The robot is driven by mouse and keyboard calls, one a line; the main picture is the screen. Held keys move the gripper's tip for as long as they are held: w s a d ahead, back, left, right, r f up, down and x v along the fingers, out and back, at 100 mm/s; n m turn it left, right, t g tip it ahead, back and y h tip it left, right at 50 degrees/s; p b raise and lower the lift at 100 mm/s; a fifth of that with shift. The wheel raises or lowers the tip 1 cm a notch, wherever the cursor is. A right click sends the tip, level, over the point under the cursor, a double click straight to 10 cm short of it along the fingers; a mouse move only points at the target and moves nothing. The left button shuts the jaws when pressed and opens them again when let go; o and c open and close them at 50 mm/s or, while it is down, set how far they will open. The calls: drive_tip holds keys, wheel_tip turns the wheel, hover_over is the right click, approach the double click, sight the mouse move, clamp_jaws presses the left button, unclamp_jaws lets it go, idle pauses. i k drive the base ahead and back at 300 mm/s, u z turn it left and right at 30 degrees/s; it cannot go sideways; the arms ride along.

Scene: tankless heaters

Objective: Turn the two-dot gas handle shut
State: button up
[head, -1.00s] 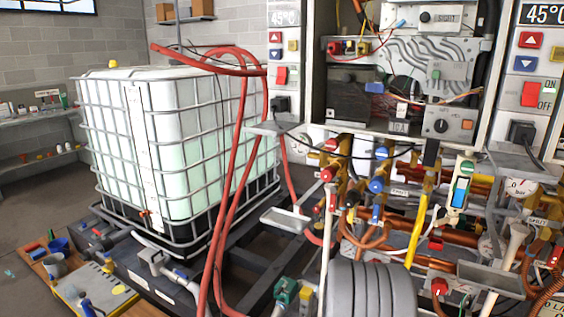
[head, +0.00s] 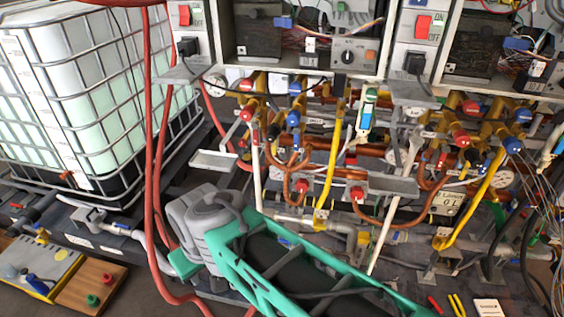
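Two yellow pipes run down below the heaters: one in the middle (head: 331,165) and one on the right (head: 484,200). Each reaches a small yellow fitting low down, the middle one (head: 322,213) and the right one (head: 441,240). No dot marks are legible on them, so I cannot tell which handle has two dots or how it is turned. My teal and grey arm crosses the lower middle of the head view and hides part of the low pipework. I make out no gripper fingers.
Red and blue valve knobs crowd the copper pipes. A grey shelf (head: 392,186) and a small grey tray (head: 213,161) jut out. Red hoses (head: 153,190) hang at left beside the caged white tank (head: 75,95). Loose cables hang at far right.

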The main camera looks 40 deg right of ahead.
sight(442, 242)
drive_tip(key=u, duration=0.75)
drive_tip(key=k, duration=1.15)
drive_tip(key=z, duration=1.5)
drive_tip(key=i, duration=0.5)
drive_tip(key=z, duration=0.1)
